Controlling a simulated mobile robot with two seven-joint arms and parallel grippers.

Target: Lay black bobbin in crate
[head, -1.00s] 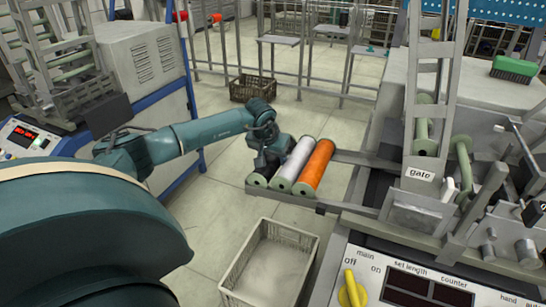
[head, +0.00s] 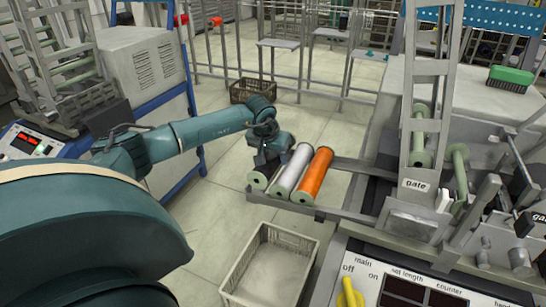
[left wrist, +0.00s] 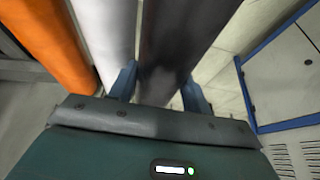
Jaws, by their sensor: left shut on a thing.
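The black bobbin (left wrist: 178,40) lies between the two fingers of my left gripper (left wrist: 160,85) in the left wrist view, and the gripper is shut on it. In the head view my left gripper (head: 268,158) is over the left end of the rail, where it hides most of the black bobbin; a green end flange (head: 258,180) shows below it. The light grey crate (head: 233,273) stands on the floor, below and in front of the rail, and looks empty. My right gripper is not in view.
A white bobbin (head: 291,172) and an orange bobbin (head: 315,174) lie close beside the black one on the rail (head: 335,213). The winding machine stands at the right. A brown crate (head: 252,89) is on the floor farther back.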

